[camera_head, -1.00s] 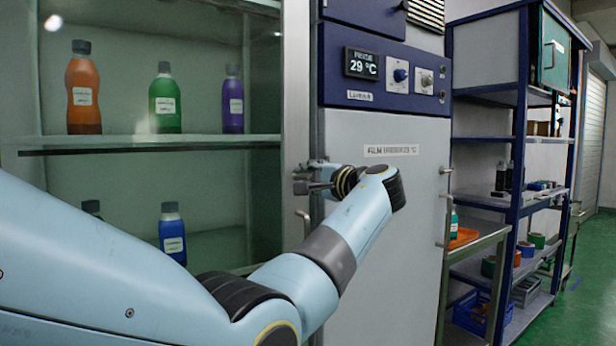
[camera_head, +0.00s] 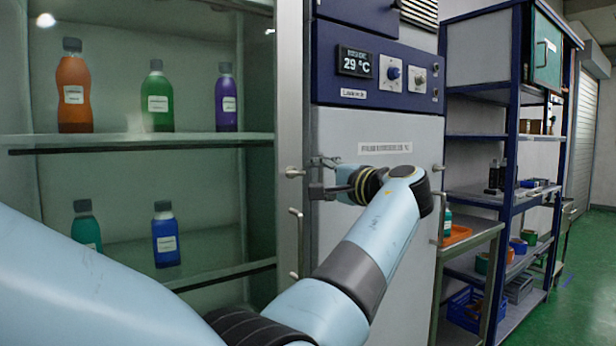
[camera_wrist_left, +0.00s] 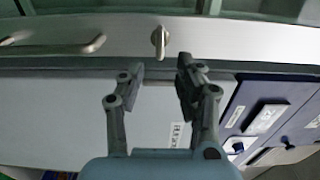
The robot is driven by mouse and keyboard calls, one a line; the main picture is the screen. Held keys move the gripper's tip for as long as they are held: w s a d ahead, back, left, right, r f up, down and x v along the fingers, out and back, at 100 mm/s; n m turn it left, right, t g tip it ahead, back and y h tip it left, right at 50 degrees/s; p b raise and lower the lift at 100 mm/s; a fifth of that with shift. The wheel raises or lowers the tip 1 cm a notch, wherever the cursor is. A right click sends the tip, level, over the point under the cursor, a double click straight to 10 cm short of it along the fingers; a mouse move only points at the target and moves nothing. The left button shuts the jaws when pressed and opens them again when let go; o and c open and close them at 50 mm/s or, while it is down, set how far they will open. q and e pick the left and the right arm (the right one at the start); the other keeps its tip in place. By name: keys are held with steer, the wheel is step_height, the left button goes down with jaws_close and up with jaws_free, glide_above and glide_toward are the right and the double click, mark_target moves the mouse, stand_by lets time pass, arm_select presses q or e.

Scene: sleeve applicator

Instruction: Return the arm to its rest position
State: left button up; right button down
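My left arm reaches in from the left in the head view. Its gripper (camera_head: 322,178) is in front of the grey machine panel, just right of the glass cabinet's metal door frame (camera_head: 292,110). In the left wrist view the two fingers (camera_wrist_left: 160,76) stand apart with nothing between them. A small metal knob (camera_wrist_left: 160,40) on the frame lies beyond the fingertips, apart from them; it also shows in the head view (camera_head: 293,172). My right gripper is in neither view.
A bar handle (camera_head: 296,243) sticks out from the door frame below the knob. The cabinet holds several bottles, among them an orange one (camera_head: 74,92). A metal trolley with an orange tray (camera_head: 457,235) and a blue rack (camera_head: 513,130) stand right. Green floor lies beyond.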

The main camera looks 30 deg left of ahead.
arm_select(q)
steer(key=shift+v, duration=0.75)
steer(key=s+a+f+m+g+h+b, duration=0.15)
steer(key=s+f, duration=0.65)
steer(key=f, duration=1)
steer(key=s+a+f+m+g+h+b, duration=0.2)
steer(key=s+f, duration=0.5)
steer(key=f, duration=1.2)
steer(key=s+f+m+t+h+b, duration=0.1)
steer(key=s+f+m+h+b, duration=0.15)
steer(key=s+f, duration=1.05)
steer(key=s+d+f+n+g+h+b, duration=0.1)
steer(key=s+d+f+n+h, duration=0.1)
steer(key=s+f, duration=0.8)
steer(key=s+d+f+n+g+h, duration=0.1)
steer(key=s+f+n+h, duration=0.3)
steer(key=s+f, duration=0.6)
steer(key=s+d+f+n+g+h+b, duration=0.1)
steer(key=s+d+f+n+h, duration=0.2)
steer(key=s+f, duration=0.7)
steer(key=s+n, duration=0.1)
steer(key=s, duration=0.3)
steer(key=shift+d+g+h+b, duration=0.2)
steer(key=shift+g+h+b, duration=0.1)
steer(key=shift+g+h, duration=0.1)
